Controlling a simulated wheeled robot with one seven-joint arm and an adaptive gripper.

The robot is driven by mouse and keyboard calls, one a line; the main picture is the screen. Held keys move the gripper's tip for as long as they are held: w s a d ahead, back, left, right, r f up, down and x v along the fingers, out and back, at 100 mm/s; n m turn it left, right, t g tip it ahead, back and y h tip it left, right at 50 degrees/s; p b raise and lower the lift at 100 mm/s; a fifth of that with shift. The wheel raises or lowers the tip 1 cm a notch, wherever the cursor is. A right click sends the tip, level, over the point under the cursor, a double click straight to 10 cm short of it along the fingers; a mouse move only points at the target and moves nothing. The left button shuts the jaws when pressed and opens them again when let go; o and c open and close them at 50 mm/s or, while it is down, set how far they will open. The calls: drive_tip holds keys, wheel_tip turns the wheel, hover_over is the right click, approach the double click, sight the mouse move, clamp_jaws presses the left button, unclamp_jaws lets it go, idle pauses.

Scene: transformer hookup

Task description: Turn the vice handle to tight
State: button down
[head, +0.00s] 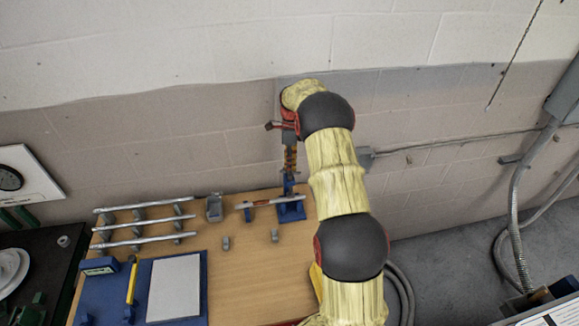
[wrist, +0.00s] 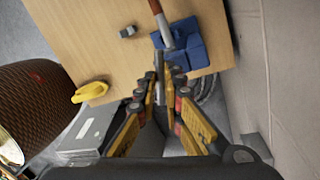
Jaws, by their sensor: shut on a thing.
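The blue vice (head: 291,211) stands at the right back of the wooden bench, and it shows beyond my fingertips in the wrist view (wrist: 190,48). A grey rod with a red-brown section (head: 262,203) lies level at the vice, and its near end shows in the wrist view (wrist: 160,25). My gripper (head: 289,178) points down over the vice. In the wrist view its yellow and black fingers (wrist: 163,88) are shut on a thin grey bar, the vice handle (wrist: 159,64). The handle's lower part is hidden between the fingers. How far it is turned cannot be told.
Three metal rods (head: 143,222) lie on a rack at the bench's left. A grey bin (head: 214,207) and small grey blocks (head: 226,243) stand between rack and vice. A blue tray with a pale panel (head: 175,288) lies in front. The wall is close behind.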

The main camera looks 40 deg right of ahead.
idle(0.4)
drive_tip(key=c, duration=1.9)
unclamp_jaws()
wheel_tip(320, 180, up, 12)
drive_tip(key=w+d, duration=0.1)
drive_tip(key=shift+w+d+f, duration=0.2)
drive_tip(key=shift+w+d, duration=0.15)
